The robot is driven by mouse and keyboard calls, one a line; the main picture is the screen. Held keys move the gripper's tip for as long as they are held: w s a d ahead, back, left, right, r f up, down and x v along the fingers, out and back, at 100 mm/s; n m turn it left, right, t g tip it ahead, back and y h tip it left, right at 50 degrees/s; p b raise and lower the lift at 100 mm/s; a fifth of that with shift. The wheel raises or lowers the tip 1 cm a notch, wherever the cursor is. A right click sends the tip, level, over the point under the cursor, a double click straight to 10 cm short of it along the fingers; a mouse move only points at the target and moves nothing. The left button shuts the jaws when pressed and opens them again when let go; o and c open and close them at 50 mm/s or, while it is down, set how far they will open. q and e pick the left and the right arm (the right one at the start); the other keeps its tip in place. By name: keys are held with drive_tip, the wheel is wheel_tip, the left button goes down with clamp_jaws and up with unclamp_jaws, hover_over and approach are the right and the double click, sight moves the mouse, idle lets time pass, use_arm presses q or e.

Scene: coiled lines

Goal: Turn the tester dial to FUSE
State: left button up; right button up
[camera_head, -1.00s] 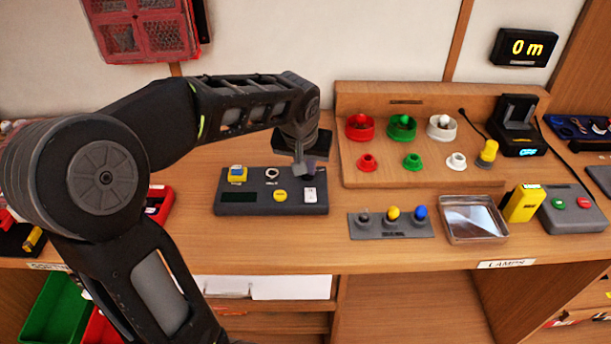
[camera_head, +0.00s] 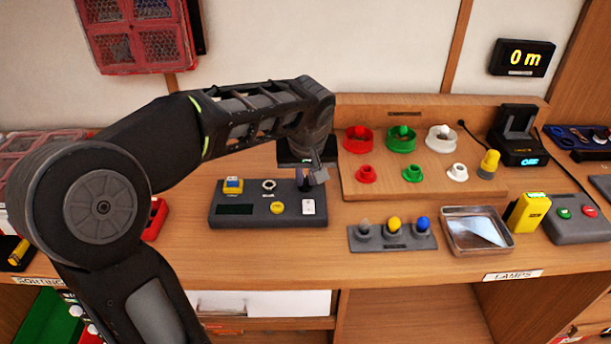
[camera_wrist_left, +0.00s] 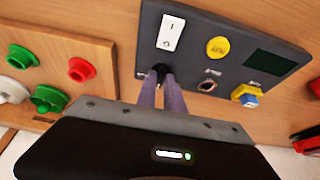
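The tester (camera_head: 250,221) is a dark grey box on the bench, with a dark display, a yellow button, a white switch and a yellow-and-blue part. It also shows in the left wrist view (camera_wrist_left: 228,20). Its small black dial (camera_wrist_left: 160,68) lies by the white switch in that view. My left gripper (camera_wrist_left: 161,82) is over this end of the tester, its two fingers close together with the dial between their tips. In the head view the gripper (camera_head: 308,182) hides the dial. The dial's pointer and the FUSE mark cannot be read. My right gripper is out of view.
A wooden stand (camera_head: 350,185) with red, green and white parts is close to the tester's right. A grey strip with several knobs (camera_head: 392,237), a metal tray (camera_head: 477,244) and a yellow device (camera_head: 527,212) stand further right. Bare bench (camera_head: 270,262) lies in front of the tester.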

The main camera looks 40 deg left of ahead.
use_arm(q)
drive_tip(key=o, duration=0.3)
drive_tip(key=shift+o, duration=0.2)
drive_tip(key=shift+a, duration=0.1)
drive_tip(key=v, duration=0.7)
drive_tip(key=shift+s+r, duration=0.2)
drive_tip(key=shift+r, duration=0.1)
